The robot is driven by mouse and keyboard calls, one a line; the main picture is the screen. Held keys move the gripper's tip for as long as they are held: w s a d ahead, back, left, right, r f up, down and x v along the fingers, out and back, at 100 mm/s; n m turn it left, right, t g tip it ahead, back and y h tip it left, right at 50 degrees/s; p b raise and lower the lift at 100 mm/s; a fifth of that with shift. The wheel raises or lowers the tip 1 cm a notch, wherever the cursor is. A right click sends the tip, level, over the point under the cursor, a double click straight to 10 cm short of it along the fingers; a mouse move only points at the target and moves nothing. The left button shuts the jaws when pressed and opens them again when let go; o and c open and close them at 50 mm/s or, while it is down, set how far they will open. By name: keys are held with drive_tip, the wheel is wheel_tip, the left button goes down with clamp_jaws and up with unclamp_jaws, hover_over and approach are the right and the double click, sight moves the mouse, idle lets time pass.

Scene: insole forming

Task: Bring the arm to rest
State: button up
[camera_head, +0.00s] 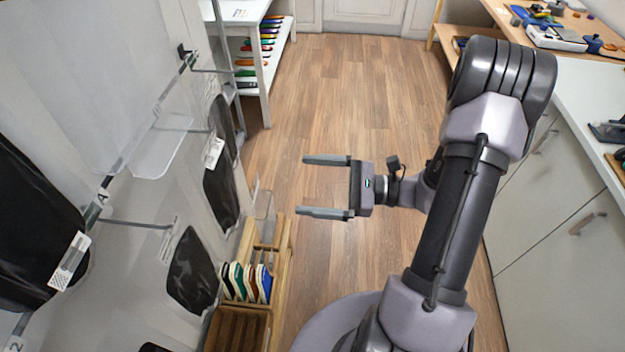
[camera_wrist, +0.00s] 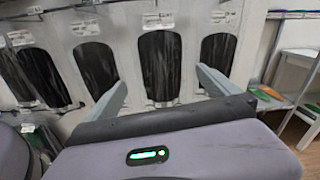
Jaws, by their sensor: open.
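My gripper (camera_head: 300,186) is open and empty in the head view. Its two grey fingers point left, toward the wall panel, and are apart from everything. My arm rises at the right and bends down to the gripper over the wooden floor. In the wrist view, the gripper's fingers (camera_wrist: 162,92) stand wide apart with nothing between them. Behind them, dark insole-shaped sheets (camera_wrist: 159,66) hang on the panel.
The panel at left has hooks and dark sheets (camera_head: 191,270). Below it, a wooden rack (camera_head: 240,330) holds several coloured pieces (camera_head: 247,282). A white shelf (camera_head: 265,60) stands at back left. A white counter (camera_head: 590,95) runs along the right. The floor (camera_head: 345,100) between is clear.

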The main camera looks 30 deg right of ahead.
idle(0.4)
drive_tip(key=s+a+r+n+g+h, duration=0.55)
drive_tip(key=s+a+n+g, duration=0.4)
drive_tip(key=a+n, duration=0.2)
drive_tip(key=s+d+r+n+t+h, duration=0.1)
drive_tip(key=s+r+n+t+h, duration=0.2)
drive_tip(key=r+n+t+h, duration=0.2)
wheel_tip(320, 180, up, 3)
drive_tip(key=shift+s+f+n+h, duration=0.15)
drive_tip(key=shift+n+h, duration=0.8)
drive_tip(key=shift+h, duration=0.3)
